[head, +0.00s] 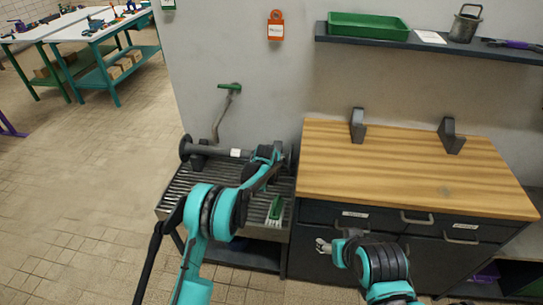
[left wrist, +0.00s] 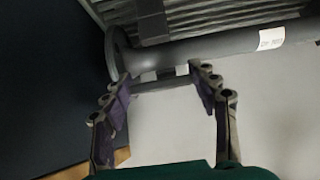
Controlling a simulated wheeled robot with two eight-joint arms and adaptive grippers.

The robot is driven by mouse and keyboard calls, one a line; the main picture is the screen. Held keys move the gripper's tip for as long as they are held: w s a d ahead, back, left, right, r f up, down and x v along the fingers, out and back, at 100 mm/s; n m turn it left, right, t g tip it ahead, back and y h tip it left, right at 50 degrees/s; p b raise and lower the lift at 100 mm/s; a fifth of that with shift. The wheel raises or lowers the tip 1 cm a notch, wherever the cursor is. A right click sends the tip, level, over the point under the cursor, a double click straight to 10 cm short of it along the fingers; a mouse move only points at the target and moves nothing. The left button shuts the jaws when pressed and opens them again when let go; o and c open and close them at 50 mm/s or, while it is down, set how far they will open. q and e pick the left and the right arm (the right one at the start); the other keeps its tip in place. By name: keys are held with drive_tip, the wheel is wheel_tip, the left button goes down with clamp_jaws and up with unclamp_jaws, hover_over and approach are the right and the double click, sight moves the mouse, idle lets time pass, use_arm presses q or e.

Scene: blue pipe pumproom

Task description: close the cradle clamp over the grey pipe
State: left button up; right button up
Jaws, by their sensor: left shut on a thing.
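The grey pipe (head: 226,153) lies across the back of the roller stand, a flange at its left end; its other flange (left wrist: 118,52) and white label (left wrist: 271,38) show in the left wrist view. A dark cradle block (head: 198,158) is by the pipe's left part. A bent grey clamp arm (head: 218,120) with a green handle (head: 230,87) stands raised behind the pipe. My left gripper (left wrist: 160,84) is at the pipe's flange end, its fingers shut on a short grey bar (left wrist: 160,87) beside the pipe. My right gripper (head: 323,245) is by the cabinet, its fingers unclear.
The roller stand (head: 185,193) carries a green-and-white item (head: 275,210) at its front. A wooden-topped cabinet (head: 400,175) with two dark uprights stands on the right. A shelf (head: 450,45) hangs above it.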

use_arm(q)
drive_tip(key=shift+s+a+f+t+h+b, duration=0.1)
drive_tip(key=shift+s+f+t+h+b, duration=0.1)
drive_tip(key=shift+f+t, duration=0.55)
drive_tip(key=shift+s+d+f+t+h+b, duration=0.1)
drive_tip(key=shift+f+t+b, duration=0.25)
drive_tip(key=shift+f, duration=0.7)
drive_tip(key=shift+s+a+f+t+h+b, duration=0.1)
drive_tip(key=shift+f+t, duration=0.6)
drive_tip(key=shift+f, duration=0.2)
drive_tip(key=o, duration=1.7)
drive_tip(key=shift+f, duration=0.15)
drive_tip(key=v, duration=1.2)
